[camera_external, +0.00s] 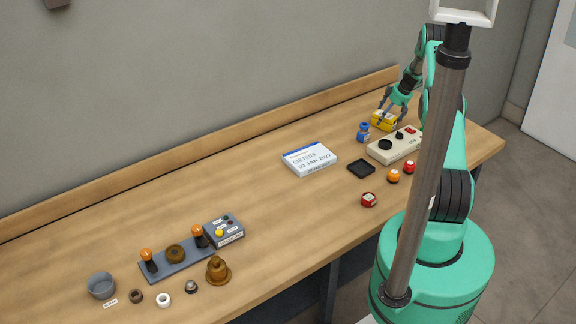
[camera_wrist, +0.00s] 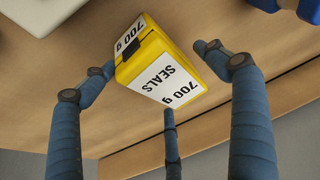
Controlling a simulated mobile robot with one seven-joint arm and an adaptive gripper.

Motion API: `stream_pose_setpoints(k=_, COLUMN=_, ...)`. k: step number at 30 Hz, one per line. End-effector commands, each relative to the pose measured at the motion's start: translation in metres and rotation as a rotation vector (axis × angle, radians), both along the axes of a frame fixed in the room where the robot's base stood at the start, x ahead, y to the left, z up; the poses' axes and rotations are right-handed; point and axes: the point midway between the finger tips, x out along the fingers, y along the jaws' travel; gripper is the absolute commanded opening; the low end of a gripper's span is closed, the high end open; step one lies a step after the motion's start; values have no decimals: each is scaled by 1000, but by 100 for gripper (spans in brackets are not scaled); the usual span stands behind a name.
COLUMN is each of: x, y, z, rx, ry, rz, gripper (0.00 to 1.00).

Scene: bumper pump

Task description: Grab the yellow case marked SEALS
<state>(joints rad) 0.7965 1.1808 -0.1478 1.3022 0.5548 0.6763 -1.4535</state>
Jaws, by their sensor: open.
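The yellow case (camera_wrist: 165,68) marked SEALS lies on the table between my fingers in the wrist view. Its white label reads "SEALS" and "700 g", and a dark latch shows on its near end. In the external view the yellow case (camera_external: 384,122) sits near the back edge at the far right of the table. My gripper (camera_external: 391,112) is open around it, pointing down. In the wrist view my gripper (camera_wrist: 163,75) has one finger on the left, one on the right and one below the case. I cannot tell whether any finger touches it.
A blue item (camera_external: 364,132) stands just left of the case. A cream control box (camera_external: 395,145) with dark knobs is in front of it. The wooden back ledge (camera_external: 300,118) runs behind.

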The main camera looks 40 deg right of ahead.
Motion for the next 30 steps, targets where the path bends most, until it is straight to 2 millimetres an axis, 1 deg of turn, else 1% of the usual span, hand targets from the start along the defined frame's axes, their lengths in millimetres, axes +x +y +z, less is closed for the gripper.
stream_pose_setpoints(k=12, x=0, y=0, z=-1, rx=0, ry=0, rz=0, gripper=86)
stream_pose_setpoints(k=13, x=0, y=0, z=-1, rx=0, ry=0, rz=0, gripper=84)
stream_pose_setpoints(k=14, x=0, y=0, z=-1, rx=0, ry=0, rz=0, gripper=78)
stream_pose_setpoints(k=15, x=0, y=0, z=-1, rx=0, ry=0, rz=0, gripper=70)
stream_pose_setpoints(k=17, x=0, y=0, z=-1, rx=0, ry=0, rz=0, gripper=59)
stream_pose_setpoints(k=18, x=0, y=0, z=-1, rx=0, ry=0, rz=0, gripper=51)
stream_pose_setpoints(k=20, x=0, y=0, z=-1, rx=1, ry=0, rz=0, gripper=39)
stream_pose_setpoints(k=21, x=0, y=0, z=-1, rx=1, ry=0, rz=0, gripper=31)
stream_pose_setpoints(k=23, x=0, y=0, z=-1, rx=1, ry=0, rz=0, gripper=19)
stream_pose_setpoints(k=24, x=0, y=0, z=-1, rx=1, ry=0, rz=0, gripper=11)
stream_pose_setpoints(k=30, x=1, y=-1, z=1, rx=-1, ry=-1, rz=1, gripper=10)
